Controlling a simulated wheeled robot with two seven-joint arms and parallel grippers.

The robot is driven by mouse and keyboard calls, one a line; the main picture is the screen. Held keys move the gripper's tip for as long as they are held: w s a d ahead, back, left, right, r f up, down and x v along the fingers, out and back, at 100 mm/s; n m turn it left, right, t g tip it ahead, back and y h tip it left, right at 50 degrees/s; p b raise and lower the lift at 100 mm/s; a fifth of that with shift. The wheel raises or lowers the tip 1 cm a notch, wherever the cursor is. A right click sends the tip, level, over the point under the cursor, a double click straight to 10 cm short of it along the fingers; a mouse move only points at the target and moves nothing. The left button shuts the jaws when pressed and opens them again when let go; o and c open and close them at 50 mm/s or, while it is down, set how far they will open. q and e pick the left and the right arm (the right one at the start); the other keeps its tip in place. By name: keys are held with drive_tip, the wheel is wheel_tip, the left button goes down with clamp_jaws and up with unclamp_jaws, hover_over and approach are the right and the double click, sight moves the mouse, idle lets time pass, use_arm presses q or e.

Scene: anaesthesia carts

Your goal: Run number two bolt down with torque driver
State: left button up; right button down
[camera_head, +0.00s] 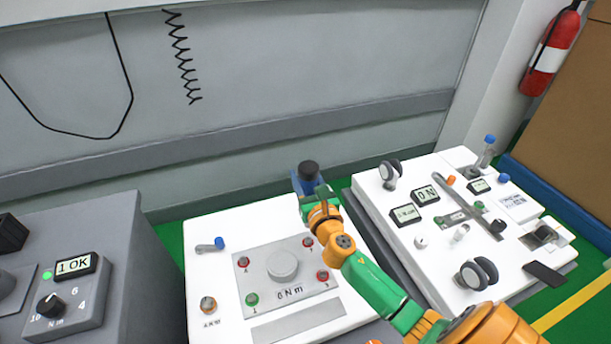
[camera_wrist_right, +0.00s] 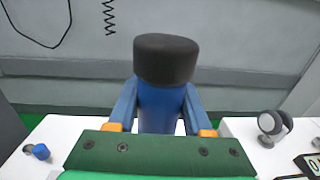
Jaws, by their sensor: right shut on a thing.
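The torque driver, a blue body with a black cap (camera_head: 309,170), is upright in my right gripper (camera_head: 316,200), above the far right of the white cart top. In the right wrist view the driver (camera_wrist_right: 160,106) stands between the two blue fingers, which are shut on it. Its lower end is hidden. The grey square plate (camera_head: 262,285) has a round boss and bolts at its corners. The front left bolt (camera_head: 252,299) is ringed green. The far right bolt (camera_head: 307,241), presumably number two, is ringed red, as are the other two. My left gripper is not in view.
A grey box with a dial (camera_head: 51,305) and a display (camera_head: 76,264) reading "1 OK" stands left, its green light on. A blue-capped item (camera_head: 219,243) and a loose bolt fitting (camera_head: 208,304) flank the plate. A crowded white cart (camera_head: 455,255) stands right.

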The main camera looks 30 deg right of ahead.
wheel_tip(320, 180, down, 6)
drive_tip(key=b, duration=0.4)
drive_tip(key=shift+b, duration=0.35)
drive_tip(key=shift+s, duration=0.1)
drive_tip(key=shift+s+a+f+b, duration=0.2)
drive_tip(key=shift+f+b, duration=0.15)
drive_tip(key=shift+f, duration=0.3)
idle(2.7)
